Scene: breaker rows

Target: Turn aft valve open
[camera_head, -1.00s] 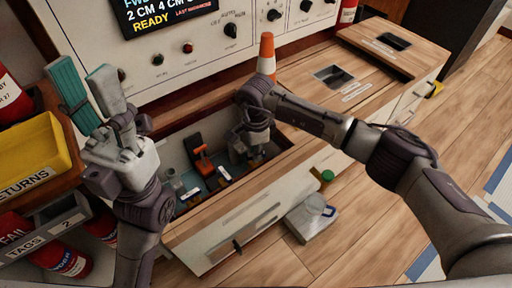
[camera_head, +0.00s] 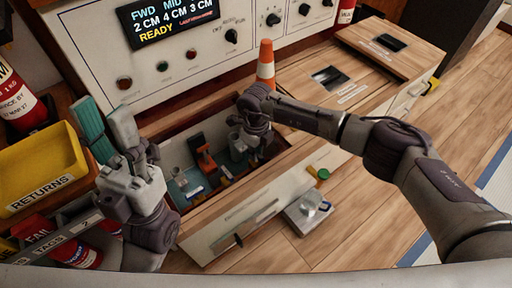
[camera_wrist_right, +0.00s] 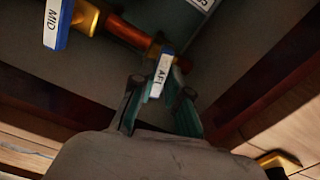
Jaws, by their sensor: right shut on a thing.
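The aft valve's handle, a white tag marked AFT (camera_wrist_right: 160,75), is between the teal-padded fingers of my right gripper (camera_wrist_right: 161,100) in the right wrist view. The right gripper is shut on it. The handle sits at the end of a copper-coloured pipe with a brass fitting. In the head view my right gripper (camera_head: 252,150) reaches down into the open bay, and the aft handle cannot be made out there. My left gripper (camera_head: 108,120) is raised at the left, open and empty, its fingers apart.
The MID handle (camera_wrist_right: 54,24) is at upper left in the wrist view. An orange cone (camera_head: 265,65) stands behind my right wrist. The display (camera_head: 168,18) reads READY. A yellow RETURNS bin (camera_head: 38,170) is at left. Wooden floor (camera_head: 375,220) is clear at right.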

